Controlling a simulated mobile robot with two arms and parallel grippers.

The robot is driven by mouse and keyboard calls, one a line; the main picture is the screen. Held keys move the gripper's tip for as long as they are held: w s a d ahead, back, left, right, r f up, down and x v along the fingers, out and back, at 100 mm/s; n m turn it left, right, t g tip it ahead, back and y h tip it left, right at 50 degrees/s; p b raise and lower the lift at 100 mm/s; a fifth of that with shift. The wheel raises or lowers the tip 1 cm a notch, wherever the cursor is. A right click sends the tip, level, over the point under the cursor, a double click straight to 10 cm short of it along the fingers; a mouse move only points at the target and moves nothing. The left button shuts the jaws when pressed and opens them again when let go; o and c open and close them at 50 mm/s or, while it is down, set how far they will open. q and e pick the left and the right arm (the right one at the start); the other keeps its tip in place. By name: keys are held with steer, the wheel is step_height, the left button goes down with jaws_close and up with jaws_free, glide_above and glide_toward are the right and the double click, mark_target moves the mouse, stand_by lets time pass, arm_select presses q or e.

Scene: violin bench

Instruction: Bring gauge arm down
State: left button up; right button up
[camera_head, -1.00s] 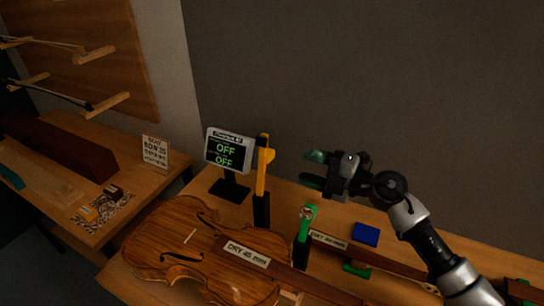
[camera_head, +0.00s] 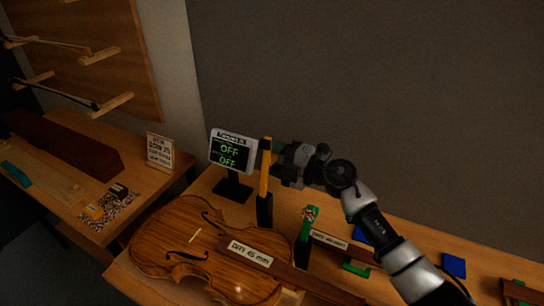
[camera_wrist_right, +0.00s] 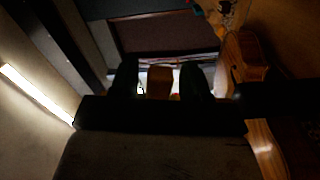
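A yellow gauge arm (camera_head: 265,168) stands upright on a black post (camera_head: 264,210), beside a display (camera_head: 232,150) reading OFF on two lines. A shorter green arm (camera_head: 308,220) stands on another black post to its right. My right gripper (camera_head: 277,158) is at the upper part of the yellow arm, from the right. In the right wrist view, the two dark fingers (camera_wrist_right: 159,80) are apart, with an orange-brown piece (camera_wrist_right: 159,84), apparently the yellow arm, between them and narrow gaps at its sides. Contact cannot be told. My left gripper is not in view.
A violin (camera_head: 205,250) with a label reading DRY 45 mm lies in front of the posts. Blue blocks (camera_head: 453,265) lie at the right. A sign (camera_head: 160,151) stands on the left bench. The grey wall is behind.

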mark_target(268, 162)
jaws_close()
steer(key=shift+s+a+r+n+p, duration=0.1)
steer(key=shift+s+r+n+p, duration=0.2)
steer(key=shift+n+p, duration=0.1)
steer(key=n, duration=0.1)
steer(key=s+n+p, duration=0.1)
steer(key=s+a+n, duration=0.1)
steer(key=shift+s+r+n, duration=0.25)
steer(key=shift+r+n, duration=0.15)
steer(key=shift+s+a+n, duration=0.2)
steer(key=shift+s+n, duration=0.2)
steer(key=shift+n, duration=0.1)
steer(key=shift+o, duration=0.8)
jaws_free()
steer(key=shift+d, duration=0.15)
